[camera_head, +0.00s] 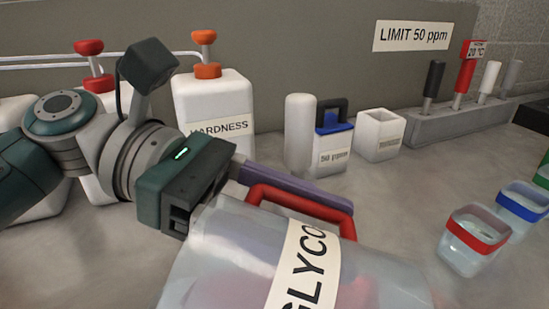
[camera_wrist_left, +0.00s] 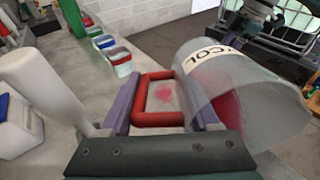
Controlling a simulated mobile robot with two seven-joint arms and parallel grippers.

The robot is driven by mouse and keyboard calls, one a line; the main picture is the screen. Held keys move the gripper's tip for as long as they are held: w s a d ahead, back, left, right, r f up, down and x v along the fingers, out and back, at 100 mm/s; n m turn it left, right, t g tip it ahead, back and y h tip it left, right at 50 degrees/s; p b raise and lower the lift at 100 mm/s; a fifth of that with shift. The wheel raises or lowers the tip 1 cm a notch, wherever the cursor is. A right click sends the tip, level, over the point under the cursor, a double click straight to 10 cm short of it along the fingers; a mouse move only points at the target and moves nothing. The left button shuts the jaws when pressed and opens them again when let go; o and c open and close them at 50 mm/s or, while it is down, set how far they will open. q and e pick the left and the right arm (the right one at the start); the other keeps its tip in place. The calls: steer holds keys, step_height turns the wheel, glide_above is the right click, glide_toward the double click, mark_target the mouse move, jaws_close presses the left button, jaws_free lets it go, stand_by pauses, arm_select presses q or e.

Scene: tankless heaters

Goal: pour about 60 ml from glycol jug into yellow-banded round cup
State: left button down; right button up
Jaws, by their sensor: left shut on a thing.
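My left gripper (camera_head: 285,190) is shut on the red handle (camera_head: 325,208) of the clear glycol jug (camera_head: 235,255), which is held tilted close in front of the head camera. In the left wrist view the gripper's purple fingers flank the handle (camera_wrist_left: 157,119), and pink liquid lies to one side in the jug (camera_wrist_left: 265,95). The label reads "GLYCO", partly cut off. Of the cups, a red-banded one (camera_head: 474,240) and a blue-banded one (camera_head: 522,208) show at the right. I cannot pick out a yellow band for certain.
A white bottle marked HARDNESS (camera_head: 213,105), a white cylinder (camera_head: 299,135), a blue-topped "50 ppm" container (camera_head: 333,145) and a white open box (camera_head: 379,135) stand behind the jug. A grey rack (camera_head: 455,125) holds several probes.

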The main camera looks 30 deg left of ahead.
arm_select(q)
steer(key=shift+r, duration=0.1)
stand_by(0.3)
steer(key=y+p, duration=0.1)
steer(key=p, duration=0.1)
steer(key=d+p, duration=0.1)
steer(key=p, duration=0.2)
steer(key=shift+r+y, duration=0.3)
steer(key=shift+y, duration=0.1)
step_height(320, 180, down, 4)
steer(key=g+y+p, duration=0.1)
steer(key=y+p, duration=0.2)
steer(key=p, duration=0.4)
steer(key=shift+w+r, duration=0.1)
stand_by(0.9)
